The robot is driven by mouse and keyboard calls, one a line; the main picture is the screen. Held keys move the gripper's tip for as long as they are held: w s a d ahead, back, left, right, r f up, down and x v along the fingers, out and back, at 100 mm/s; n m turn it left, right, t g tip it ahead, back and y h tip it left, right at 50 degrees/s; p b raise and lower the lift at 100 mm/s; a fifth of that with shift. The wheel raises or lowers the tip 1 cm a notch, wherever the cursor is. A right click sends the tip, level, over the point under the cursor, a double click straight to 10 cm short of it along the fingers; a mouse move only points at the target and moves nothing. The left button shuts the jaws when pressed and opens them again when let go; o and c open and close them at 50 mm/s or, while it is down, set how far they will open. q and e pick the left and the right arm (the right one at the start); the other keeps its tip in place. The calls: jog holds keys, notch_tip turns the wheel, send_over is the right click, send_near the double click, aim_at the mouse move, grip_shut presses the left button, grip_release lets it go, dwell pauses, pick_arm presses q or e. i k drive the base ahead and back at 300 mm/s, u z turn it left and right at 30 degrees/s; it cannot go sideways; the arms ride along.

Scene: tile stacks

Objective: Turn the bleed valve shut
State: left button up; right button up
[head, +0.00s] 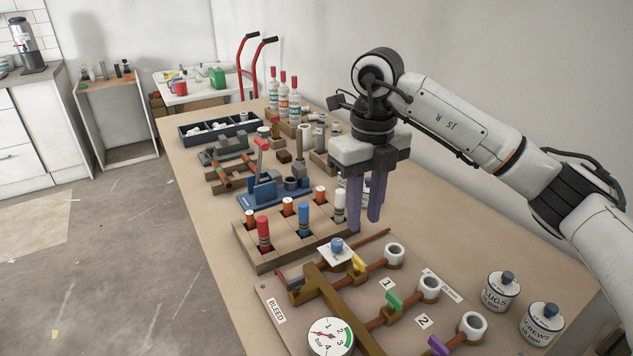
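A board (266,291) with brass and copper piping lies at the front of the bench. Its BLEED label (276,311) is at the left edge. Just above that label, a small dark grey part (295,284) sits at the end of a pipe and looks like the bleed valve; its exact setting is too small to tell. My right gripper (365,224) points down above the bench, behind the board and to the right of the bleed valve. Its two purple fingers are apart with nothing visible between them. My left gripper is out of view.
The board also carries a gauge (331,337), a blue knob (337,244), and yellow (358,264), green (394,301) and purple (438,346) levers. A wooden block (270,262) with coloured cylinders stands behind it. Jars (502,291) stand at the right.

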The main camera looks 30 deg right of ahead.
aim_at(295, 284)
jog(key=k, duration=1.5)
